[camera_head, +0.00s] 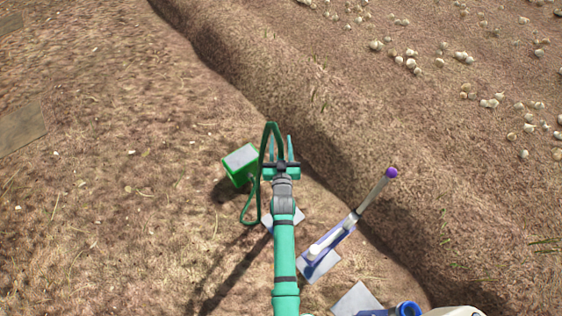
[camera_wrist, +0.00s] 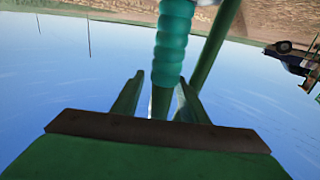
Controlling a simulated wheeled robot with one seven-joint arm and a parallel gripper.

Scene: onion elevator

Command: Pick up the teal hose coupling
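The teal hose coupling (camera_wrist: 173,42) shows in the wrist view as a ribbed teal piece, reaching from the top edge down toward the gap between my fingers. A plain dark green stem (camera_wrist: 161,105) continues below it. My gripper (camera_wrist: 161,85) has its two green fingers apart on either side of this piece. Whether they press on it cannot be told. The coupling cannot be made out clearly there.
A green box (camera_head: 240,165) with a pale top stands left of my gripper. A blue and grey lever with a purple knob (camera_head: 391,173) rises at right. Pale plates lie on the ground below. A soil bank runs diagonally behind, with scattered onions (camera_head: 411,63) beyond it.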

